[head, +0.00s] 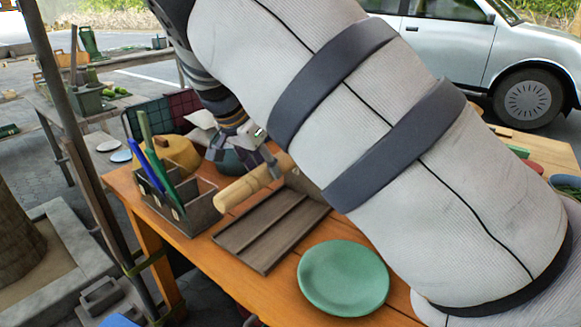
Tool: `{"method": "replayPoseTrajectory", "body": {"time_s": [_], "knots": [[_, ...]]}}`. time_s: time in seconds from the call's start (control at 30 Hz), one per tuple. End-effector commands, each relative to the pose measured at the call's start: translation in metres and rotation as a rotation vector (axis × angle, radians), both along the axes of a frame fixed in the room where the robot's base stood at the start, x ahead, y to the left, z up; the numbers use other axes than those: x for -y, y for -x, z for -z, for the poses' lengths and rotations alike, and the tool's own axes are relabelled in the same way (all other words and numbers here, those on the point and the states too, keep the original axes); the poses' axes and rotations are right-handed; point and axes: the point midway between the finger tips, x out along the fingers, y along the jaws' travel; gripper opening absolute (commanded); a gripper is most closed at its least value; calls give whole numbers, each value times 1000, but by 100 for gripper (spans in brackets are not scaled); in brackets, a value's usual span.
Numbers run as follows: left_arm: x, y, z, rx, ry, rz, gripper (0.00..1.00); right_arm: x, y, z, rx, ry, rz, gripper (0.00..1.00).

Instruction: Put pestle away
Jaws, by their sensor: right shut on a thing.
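The pestle (241,188) is a pale wooden cylinder, lying slantwise above the dark slatted wooden tray (262,242). My right gripper (270,164) is shut on it near its upper right end. The pestle's thicker, lower left end points toward the wooden box. I cannot tell whether the pestle touches the tray or hangs above it. A dark grey-green rounded vessel (226,159), possibly the mortar, is behind the gripper and partly hidden by it. My right arm covers much of the table's right side. My left gripper is not in view.
A wooden divided box (197,215) with blue and green upright tools stands left of the tray. A yellow-brown rounded pot (176,155) is behind it. A green plate (343,278) lies at the table's front. Bare orange tabletop (283,291) shows between tray and plate.

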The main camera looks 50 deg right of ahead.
Motion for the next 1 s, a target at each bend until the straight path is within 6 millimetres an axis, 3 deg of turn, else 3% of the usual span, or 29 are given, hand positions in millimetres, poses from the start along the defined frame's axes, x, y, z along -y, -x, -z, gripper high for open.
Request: {"method": "replayPoseTrajectory", "body": {"time_s": [0.17,0.7,1.0], "knots": [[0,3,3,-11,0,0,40,-2,-3,9,-2,1,0,0],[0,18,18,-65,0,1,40,-1,-3,75,0,1,-1,0],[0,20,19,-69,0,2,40,-1,-3,83,4,2,-1,0]]}}
